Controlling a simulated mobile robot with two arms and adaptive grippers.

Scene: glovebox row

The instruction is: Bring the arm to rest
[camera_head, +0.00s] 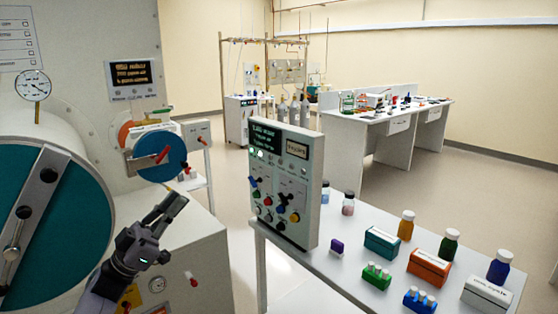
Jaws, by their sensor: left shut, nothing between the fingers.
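My left gripper (172,207) shows at the lower left of the head view, its arm coming up from the bottom edge. Its fingers are together with nothing between them, pointing up and to the right. It appears in front of the glovebox's pale lower body, below the small blue round door (162,157) with a red handle. I cannot tell its exact distance from the glovebox. My right gripper is not in view.
A large teal round door (75,235) with a metal bar fills the left. A control panel (285,182) stands at the left end of a white table (345,270) holding bottles, boxes and tube racks. Open floor lies behind, before a far bench (400,125).

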